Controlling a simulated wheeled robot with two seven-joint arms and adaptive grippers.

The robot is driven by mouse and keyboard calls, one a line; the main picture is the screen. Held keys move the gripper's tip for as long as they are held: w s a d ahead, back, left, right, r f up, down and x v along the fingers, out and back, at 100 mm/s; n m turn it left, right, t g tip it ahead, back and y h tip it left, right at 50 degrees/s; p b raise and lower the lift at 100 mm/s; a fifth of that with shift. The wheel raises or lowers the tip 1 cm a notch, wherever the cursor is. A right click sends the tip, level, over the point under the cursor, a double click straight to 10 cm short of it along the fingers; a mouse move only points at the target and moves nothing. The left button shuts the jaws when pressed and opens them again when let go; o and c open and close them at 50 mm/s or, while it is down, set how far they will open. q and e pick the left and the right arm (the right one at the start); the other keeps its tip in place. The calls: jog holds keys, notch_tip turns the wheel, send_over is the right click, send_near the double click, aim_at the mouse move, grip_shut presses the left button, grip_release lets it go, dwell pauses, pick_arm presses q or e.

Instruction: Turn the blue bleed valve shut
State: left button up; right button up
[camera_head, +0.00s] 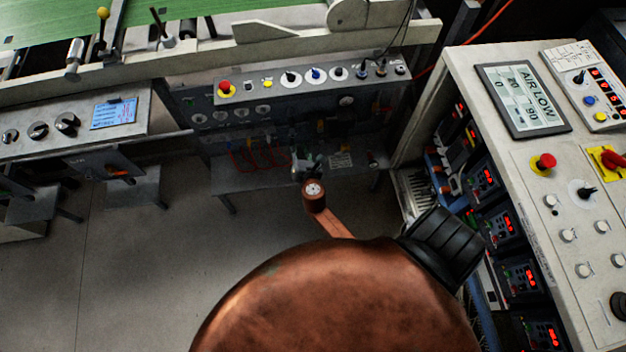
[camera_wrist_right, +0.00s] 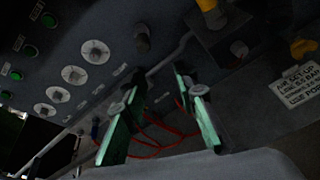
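A blue knob (camera_head: 316,74) stands on a pale disc in the row on top of the grey control panel. I cannot tell whether it is the bleed valve, nor how far it is turned. A small bluish fitting (camera_wrist_right: 95,131) shows dimly in the right wrist view. My right gripper (camera_head: 306,162) is low in front of the panel, over the shelf, well below the blue knob. In the wrist view its two green fingers (camera_wrist_right: 162,112) stand apart with nothing gripped between them. My left gripper is out of sight.
Red hoses (camera_head: 262,155) run near the right gripper. A yellow-handled fitting (camera_wrist_right: 211,12) and a label plate (camera_wrist_right: 298,84) are close by. A red mushroom button (camera_head: 224,88) sits at the panel's left end. A pale console (camera_head: 515,160) stands at right. Open floor (camera_head: 150,270) lies left.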

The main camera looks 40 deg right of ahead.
jog(key=s+a+f+m+g+y+p, duration=0.1)
jog(key=s+f+m, duration=0.1)
jog(key=s+f, duration=0.2)
jog(key=s+f+m+g+y+p, duration=0.1)
jog(key=s+f+m+g, duration=0.1)
jog(key=s+f, duration=0.3)
notch_tip(320, 180, down, 5)
jog(key=shift+s+a+r+m+p, duration=0.15)
jog(key=shift+a+m+p, duration=0.2)
jog(key=shift+m, duration=0.35)
